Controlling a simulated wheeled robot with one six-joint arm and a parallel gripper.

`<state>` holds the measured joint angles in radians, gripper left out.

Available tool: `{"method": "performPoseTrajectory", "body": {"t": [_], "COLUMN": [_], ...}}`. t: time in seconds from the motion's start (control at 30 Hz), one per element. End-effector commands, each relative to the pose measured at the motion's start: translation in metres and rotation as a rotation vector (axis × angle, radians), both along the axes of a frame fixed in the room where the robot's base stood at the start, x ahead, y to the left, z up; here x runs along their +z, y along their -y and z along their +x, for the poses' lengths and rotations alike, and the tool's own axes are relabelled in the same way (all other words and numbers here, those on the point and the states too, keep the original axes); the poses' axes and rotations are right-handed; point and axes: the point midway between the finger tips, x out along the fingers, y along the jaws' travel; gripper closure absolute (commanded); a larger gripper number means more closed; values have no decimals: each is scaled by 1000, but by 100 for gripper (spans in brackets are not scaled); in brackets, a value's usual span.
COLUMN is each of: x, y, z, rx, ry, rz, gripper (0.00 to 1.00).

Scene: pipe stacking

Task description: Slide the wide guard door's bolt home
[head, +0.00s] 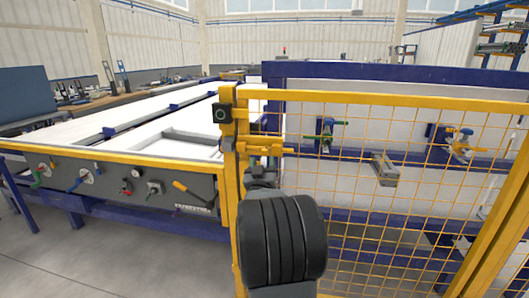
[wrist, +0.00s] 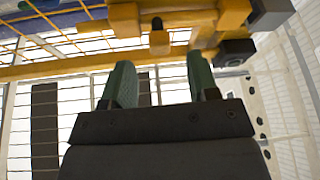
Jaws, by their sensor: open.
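The wide guard door (head: 390,97) is a yellow frame with wire mesh; it fills the right of the head view, its left edge beside a yellow post (head: 229,170). The yellow bolt (head: 268,150) lies sideways across the door's left edge, near the post. In the wrist view the bolt assembly (wrist: 195,18) crosses the top, with a short knob (wrist: 159,42) pointing down. My gripper (wrist: 158,70) is open and empty, its two green fingers apart below the knob and not around it. In the head view my arm hides most of the gripper. How far the bolt reaches into the post is unclear.
A black switch box with a green ring (head: 221,114) sits on the post. Left of it stands a long table with a grey control panel (head: 110,182) and yellow edge. Behind the mesh are a grey block (head: 384,169) and blue beams. The floor at front left is clear.

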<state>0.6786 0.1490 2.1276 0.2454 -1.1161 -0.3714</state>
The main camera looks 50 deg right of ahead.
Motion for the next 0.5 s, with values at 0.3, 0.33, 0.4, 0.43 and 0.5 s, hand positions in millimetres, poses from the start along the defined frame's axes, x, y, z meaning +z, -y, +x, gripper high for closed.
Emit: {"method": "performPoseTrajectory", "body": {"t": [0.3,0.33,0.4,0.43,0.5], "x": [16,17,18,18,19], "y": [30,32,34,35,36], "z": [24,25,27,28,29], "rx": [0,0,1,1,1], "ry": [0,0,0,0,0], "rz": [0,0,0,0,0], "gripper": [46,46,46,46,46]}}
